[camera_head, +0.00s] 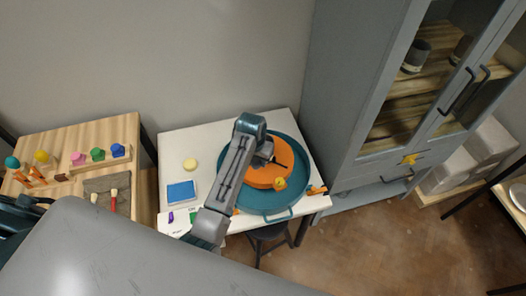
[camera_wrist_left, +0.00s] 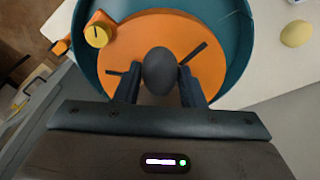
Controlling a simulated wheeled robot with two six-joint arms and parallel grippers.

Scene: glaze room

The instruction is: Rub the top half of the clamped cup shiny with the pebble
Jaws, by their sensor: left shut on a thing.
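My left gripper (camera_wrist_left: 158,82) is shut on a smooth dark grey egg-shaped pebble (camera_wrist_left: 160,70), which sits between its two fingers. In the head view my left gripper (camera_head: 265,156) is over the orange wheel disc (camera_head: 265,177), which lies in a round teal basin (camera_head: 291,204). I cannot make out the cup in either view; the arm, gripper and pebble cover part of the disc. A yellow round piece (camera_head: 280,183) is at the disc's edge and also shows in the wrist view (camera_wrist_left: 97,36). My right gripper is not in view.
A wooden table (camera_head: 75,136) at left carries coloured pieces and tools. A grey cabinet (camera_head: 335,110) stands close at right. A dark stool (camera_head: 270,232) is below the table's front edge.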

